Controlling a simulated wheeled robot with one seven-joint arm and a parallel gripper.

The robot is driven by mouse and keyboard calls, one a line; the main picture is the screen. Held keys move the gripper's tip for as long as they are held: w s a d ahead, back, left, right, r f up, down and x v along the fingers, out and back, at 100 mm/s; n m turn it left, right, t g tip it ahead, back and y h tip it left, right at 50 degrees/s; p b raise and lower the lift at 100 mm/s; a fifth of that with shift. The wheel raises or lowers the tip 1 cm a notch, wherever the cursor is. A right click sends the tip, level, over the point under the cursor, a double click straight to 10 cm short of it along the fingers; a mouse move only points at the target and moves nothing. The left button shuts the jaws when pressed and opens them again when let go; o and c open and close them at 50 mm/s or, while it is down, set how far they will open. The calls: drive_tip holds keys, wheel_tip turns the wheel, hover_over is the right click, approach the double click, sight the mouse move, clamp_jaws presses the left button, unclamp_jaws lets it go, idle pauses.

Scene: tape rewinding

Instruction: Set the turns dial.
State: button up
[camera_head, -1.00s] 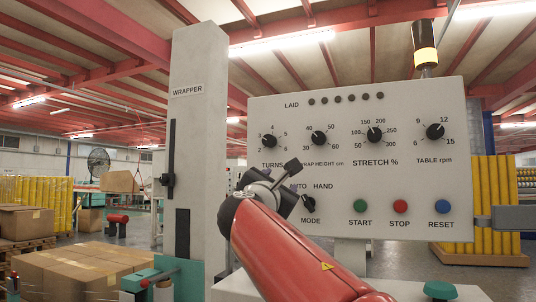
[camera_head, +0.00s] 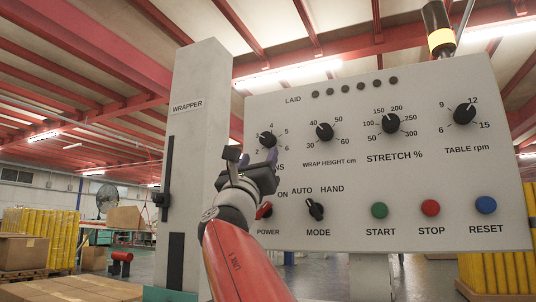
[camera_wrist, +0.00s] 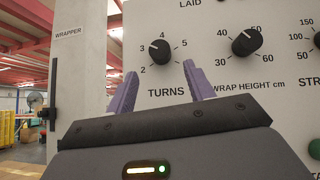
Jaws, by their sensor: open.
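The turns dial (camera_head: 267,139) is a round black knob at the upper left of the grey control panel, with numbers from 2 to 6 around it. It also shows in the wrist view (camera_wrist: 160,50), where its white mark points up-left, near the 3. My gripper (camera_head: 257,158) is just below and in front of the dial, covering part of the TURNS label in the head view. In the wrist view its two purple fingers (camera_wrist: 160,70) are apart and empty. The dial shows between and just above the fingertips; they do not appear to touch it.
The wrap height knob (camera_wrist: 246,42) is close to the right of my fingers. The red power knob (camera_head: 264,210) and the mode knob (camera_head: 316,209) lie below. Start, stop and reset buttons are lower right. The wrapper column (camera_head: 190,140) stands left.

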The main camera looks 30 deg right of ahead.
sight(266, 141)
drive_tip(key=p+x, duration=0.4)
drive_tip(key=x, duration=0.1)
drive_tip(key=shift+d+r, duration=0.1)
drive_tip(key=shift+r, duration=0.4)
drive_tip(key=shift+w+d+r+p, duration=0.35)
drive_tip(key=shift+w+d+r, duration=0.05)
drive_tip(key=shift+w, duration=0.05)
drive_tip(key=c, duration=1)
